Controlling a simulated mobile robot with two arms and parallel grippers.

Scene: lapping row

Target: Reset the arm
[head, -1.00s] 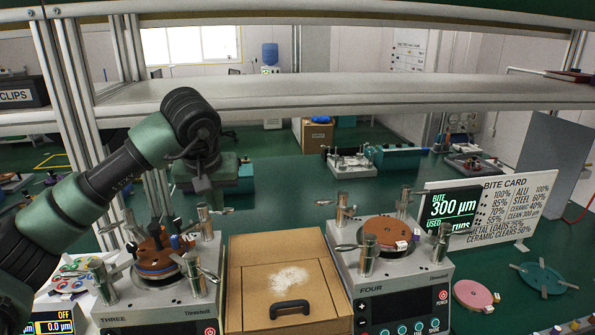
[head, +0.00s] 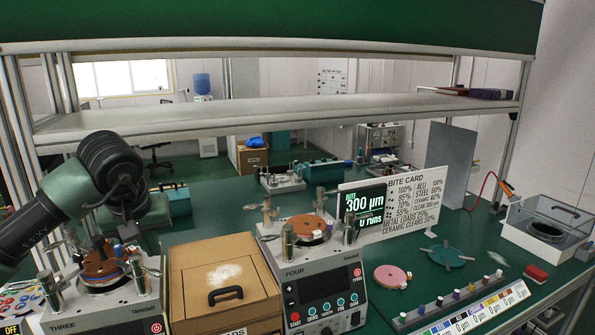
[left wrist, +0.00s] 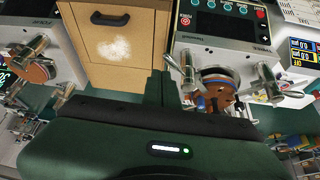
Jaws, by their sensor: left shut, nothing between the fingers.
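My left arm comes in from the left in the head view, with its gripper (head: 124,232) hanging pointed down above the lapping machine marked THREE (head: 95,308). In the left wrist view the gripper's green body fills the bottom, and the fingers (left wrist: 163,88) point up the picture, shut and empty. They lie between the cardboard box and machine THREE's brown plate (left wrist: 215,90). My right gripper is in neither view.
A cardboard box (head: 190,290) with a black handle stands between machine THREE and machine FOUR (head: 318,283). A shelf (head: 280,115) spans overhead. Pink (head: 392,278) and green (head: 447,256) discs lie at right.

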